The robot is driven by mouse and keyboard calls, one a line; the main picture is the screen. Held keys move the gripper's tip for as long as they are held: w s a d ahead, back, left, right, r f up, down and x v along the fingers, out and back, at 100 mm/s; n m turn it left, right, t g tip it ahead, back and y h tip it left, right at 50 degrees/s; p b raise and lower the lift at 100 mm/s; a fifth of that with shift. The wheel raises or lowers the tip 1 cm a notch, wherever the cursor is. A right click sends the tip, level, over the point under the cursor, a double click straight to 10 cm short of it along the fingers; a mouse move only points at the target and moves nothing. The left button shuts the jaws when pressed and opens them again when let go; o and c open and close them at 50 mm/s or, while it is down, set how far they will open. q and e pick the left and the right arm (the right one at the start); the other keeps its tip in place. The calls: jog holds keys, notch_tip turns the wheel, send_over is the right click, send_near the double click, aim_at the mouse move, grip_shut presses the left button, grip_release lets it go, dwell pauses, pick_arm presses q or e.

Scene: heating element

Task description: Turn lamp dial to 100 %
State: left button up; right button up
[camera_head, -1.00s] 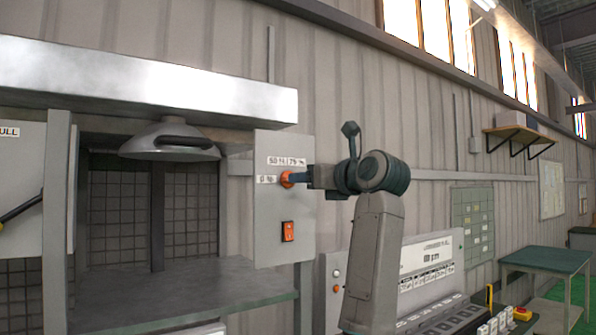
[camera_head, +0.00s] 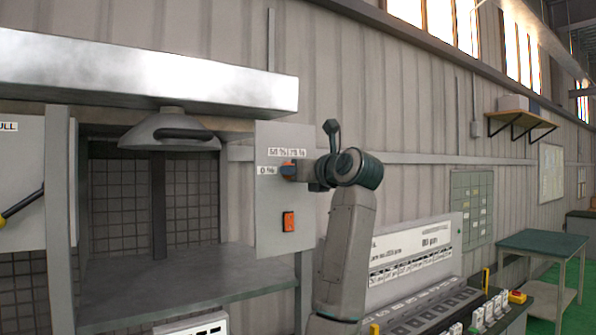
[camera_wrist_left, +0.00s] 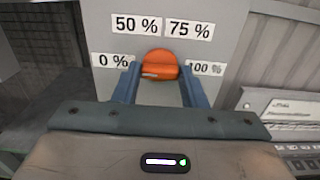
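The lamp dial (camera_head: 288,170) is an orange knob on the grey panel at the centre of the head view. In the left wrist view the dial (camera_wrist_left: 159,65) sits among labels 0 %, 50 %, 75 % and 100 %. A small pale mark shows at its lower left, on the 0 % side. My left gripper (camera_wrist_left: 160,75) has its two blue fingers apart, one on each side of the dial's lower part. Any gap between fingers and dial is very small, so contact is unclear. In the head view the left gripper (camera_head: 298,171) hides part of the dial. My right gripper is not in view.
An orange-red switch (camera_head: 288,221) sits below the dial on the same panel (camera_head: 268,235). A lamp hood (camera_head: 170,133) hangs over the shelf (camera_head: 180,285) to the left. A control console (camera_head: 415,255) stands at the lower right, with a green-topped table (camera_head: 543,242) beyond.

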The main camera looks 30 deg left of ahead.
pick_arm(q)
jog(key=shift+m, duration=0.4)
jog(key=shift+f+m+b, duration=0.15)
jog(key=shift+m+b, duration=1.75)
jog(key=shift+m, duration=6.9)
jog(key=shift+f+m+b, duration=0.1)
jog(key=shift+m+b, duration=1.8)
jog(key=shift+m, duration=6.9)
jog(key=o, duration=1)
